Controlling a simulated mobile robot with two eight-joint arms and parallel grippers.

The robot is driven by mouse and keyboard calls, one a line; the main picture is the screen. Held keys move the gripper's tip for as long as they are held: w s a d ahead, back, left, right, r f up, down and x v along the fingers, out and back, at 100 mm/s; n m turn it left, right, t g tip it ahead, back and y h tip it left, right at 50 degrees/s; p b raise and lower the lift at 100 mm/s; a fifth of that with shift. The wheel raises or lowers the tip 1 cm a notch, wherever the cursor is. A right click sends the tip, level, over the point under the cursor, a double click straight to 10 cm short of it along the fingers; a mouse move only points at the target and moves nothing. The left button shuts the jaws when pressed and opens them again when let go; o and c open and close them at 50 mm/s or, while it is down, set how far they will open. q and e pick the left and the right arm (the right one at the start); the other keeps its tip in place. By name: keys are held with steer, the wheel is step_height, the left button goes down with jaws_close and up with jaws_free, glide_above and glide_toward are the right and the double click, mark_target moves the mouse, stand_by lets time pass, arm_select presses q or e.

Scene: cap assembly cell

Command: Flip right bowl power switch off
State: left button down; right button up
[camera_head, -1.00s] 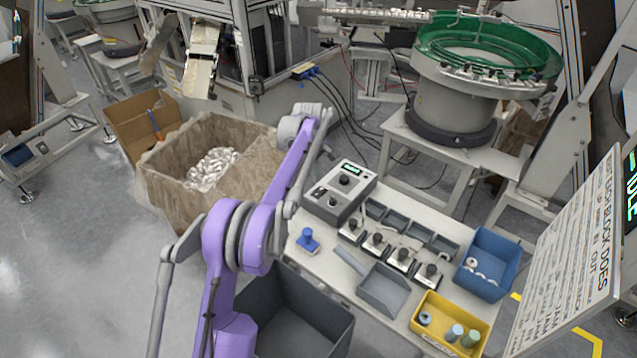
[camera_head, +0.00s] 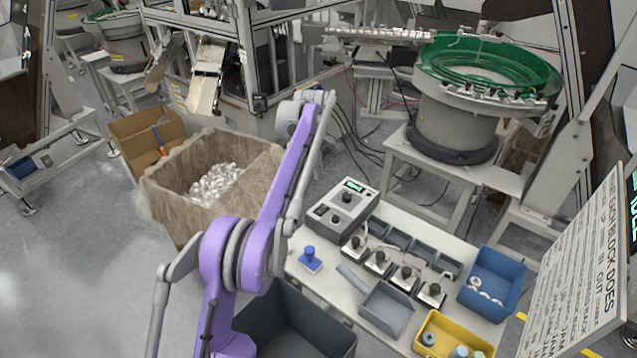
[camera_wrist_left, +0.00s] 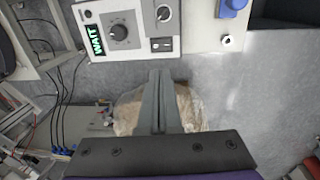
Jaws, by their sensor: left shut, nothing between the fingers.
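The grey control box (camera_head: 341,207) stands at the back left of the table. It has a green lit display, a large knob, a small knob and a dark rocker switch (camera_head: 320,210). In the left wrist view, the box (camera_wrist_left: 138,47) fills the top centre, its display (camera_wrist_left: 95,39) reads "WAIT", and the rocker switch (camera_wrist_left: 162,44) shows near its lower edge. My left gripper (camera_wrist_left: 160,72) is shut and empty, its tips in line below the switch in that picture, apparently not touching it. I cannot tell the switch's position. My right gripper is not in view.
A green bowl feeder (camera_head: 485,70) stands behind the table. A lined carton (camera_head: 160,205) stands left. A sign board fills the right.

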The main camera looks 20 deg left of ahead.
arm_select(q)
steer(key=shift+w, duration=0.35)
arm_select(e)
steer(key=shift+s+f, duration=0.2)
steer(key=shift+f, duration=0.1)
arm_select(q)
steer(key=b, duration=0.1)
glide_toward(323, 206)
steer(key=f, duration=0.5)
steer(key=shift+w+f, duration=0.4)
steer(key=shift+f, duration=0.5)
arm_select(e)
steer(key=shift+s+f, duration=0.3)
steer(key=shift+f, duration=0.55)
